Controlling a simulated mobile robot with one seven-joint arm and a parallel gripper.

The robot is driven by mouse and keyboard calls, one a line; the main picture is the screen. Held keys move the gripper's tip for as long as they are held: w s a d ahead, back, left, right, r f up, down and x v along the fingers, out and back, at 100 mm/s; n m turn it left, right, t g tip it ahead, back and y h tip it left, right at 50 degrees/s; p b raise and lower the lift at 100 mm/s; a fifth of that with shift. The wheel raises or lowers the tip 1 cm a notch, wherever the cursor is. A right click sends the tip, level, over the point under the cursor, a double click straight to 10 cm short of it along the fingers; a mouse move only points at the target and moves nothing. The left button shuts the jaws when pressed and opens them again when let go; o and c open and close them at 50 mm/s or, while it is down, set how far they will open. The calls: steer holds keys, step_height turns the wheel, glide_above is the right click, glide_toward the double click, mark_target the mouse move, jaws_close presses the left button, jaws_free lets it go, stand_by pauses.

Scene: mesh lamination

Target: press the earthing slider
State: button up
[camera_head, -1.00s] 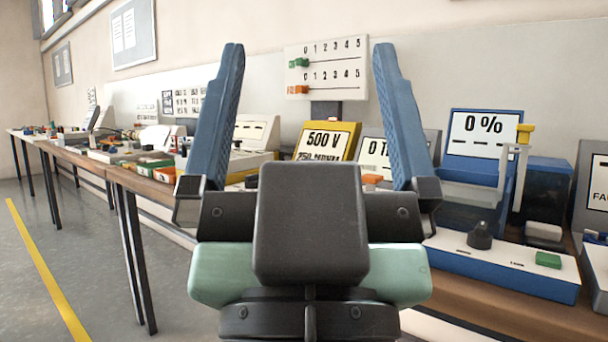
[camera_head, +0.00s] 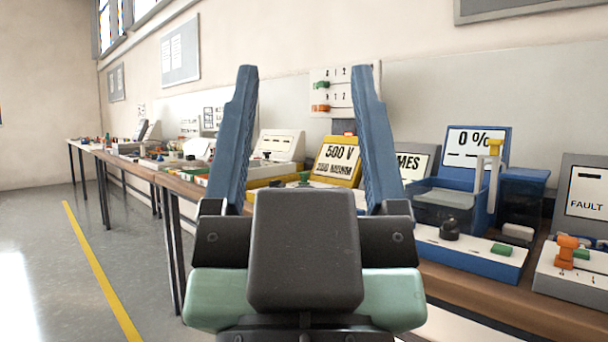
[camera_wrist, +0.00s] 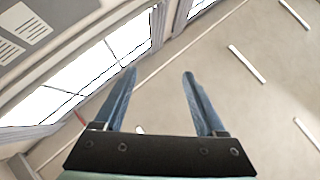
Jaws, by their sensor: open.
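My gripper (camera_head: 305,67) is open and empty, its two blue fingers pointing up in front of the bench; it also shows open in the wrist view (camera_wrist: 159,72). I cannot tell for certain which part is the earthing slider. A white scale panel (camera_head: 334,92) stands behind the fingers, with a green slider (camera_head: 322,86) and an orange slider (camera_head: 320,108); its right part is hidden by the right finger. A white and grey station marked FAULT (camera_head: 586,206) at the far right has an orange knob (camera_head: 567,246) and a green button (camera_head: 582,254). Nothing touches my gripper.
A long wooden bench (camera_head: 470,300) runs along the wall. It carries a yellow 500 V display (camera_head: 338,154), a blue station showing 0 % (camera_head: 479,143) and several smaller devices. Open floor (camera_head: 60,270) with a yellow line lies left. The wrist view shows windows (camera_wrist: 65,85).

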step_height(320, 180, up, 11)
steer(key=p, duration=1)
jaws_close()
step_height(320, 180, up, 30)
steer(key=p, duration=3)
steer(key=shift+r+p, duration=0.15)
steer(key=shift+p, duration=0.25)
